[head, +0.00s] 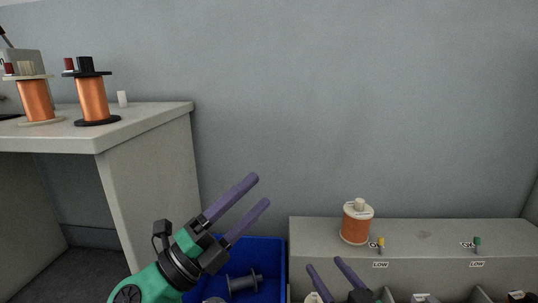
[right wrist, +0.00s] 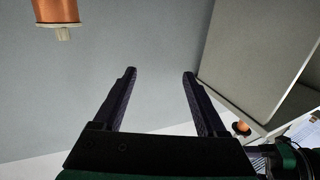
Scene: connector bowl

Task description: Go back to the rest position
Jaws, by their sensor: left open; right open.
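My left gripper (head: 254,192) is open and empty, with purple fingers pointing up and right, above the blue bin in the head view. My right gripper (head: 324,272) is low in the head view, in front of the grey shelf unit; only its purple fingers and a dark part of its body show. In the right wrist view its two dark fingers (right wrist: 160,75) stand apart with nothing between them.
A blue bin (head: 264,248) holds a dark spool (head: 244,282). A copper spool (head: 356,222) stands on the grey shelf unit (head: 430,236), near small yellow and green parts. Two copper spools (head: 92,98) stand on the desk (head: 150,112) at left. The wall area above is clear.

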